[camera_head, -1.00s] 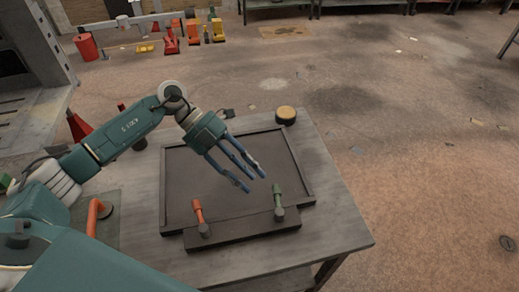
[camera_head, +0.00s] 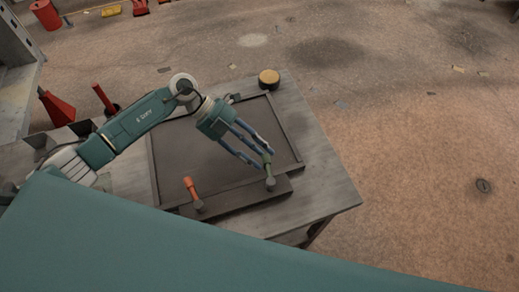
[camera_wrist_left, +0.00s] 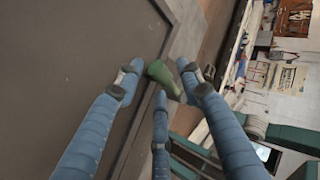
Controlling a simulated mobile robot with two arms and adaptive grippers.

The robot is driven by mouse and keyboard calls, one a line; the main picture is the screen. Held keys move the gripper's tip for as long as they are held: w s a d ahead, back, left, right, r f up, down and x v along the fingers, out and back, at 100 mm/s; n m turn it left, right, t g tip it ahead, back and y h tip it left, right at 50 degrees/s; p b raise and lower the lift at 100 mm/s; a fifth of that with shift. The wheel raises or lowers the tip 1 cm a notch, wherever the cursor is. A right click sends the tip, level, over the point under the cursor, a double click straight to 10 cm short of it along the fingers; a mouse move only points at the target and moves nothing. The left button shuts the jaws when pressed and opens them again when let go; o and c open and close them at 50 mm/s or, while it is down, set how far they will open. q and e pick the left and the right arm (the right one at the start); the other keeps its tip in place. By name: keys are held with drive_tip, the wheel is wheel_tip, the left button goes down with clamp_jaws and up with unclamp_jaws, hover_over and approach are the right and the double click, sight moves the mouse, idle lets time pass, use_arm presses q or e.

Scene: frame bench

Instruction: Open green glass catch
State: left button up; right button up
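The green catch (camera_head: 267,160) is a short green handle on a grey pivot, mounted on the dark bar at the front of the framed panel (camera_head: 215,160). It points up and away from the bar's right end. My left gripper (camera_head: 256,160) is at the catch, with its blue fingers reaching down around the green handle. In the left wrist view the green handle (camera_wrist_left: 163,78) lies between the spread fingertips (camera_wrist_left: 160,82), and gaps show beside it. The fingers are open; contact is unclear. My right gripper is out of view.
An orange catch (camera_head: 191,187) stands on the left part of the same bar. A round yellow-topped object (camera_head: 269,78) is at the table's far corner. Bare table (camera_head: 325,190) lies to the right of the panel.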

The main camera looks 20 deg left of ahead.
use_arm(q)
drive_tip(key=shift+s+d+f, duration=0.1)
drive_tip(key=shift+d+f, duration=0.1)
drive_tip(key=shift+d, duration=0.1)
clamp_jaws()
drive_tip(key=shift+r, duration=0.1)
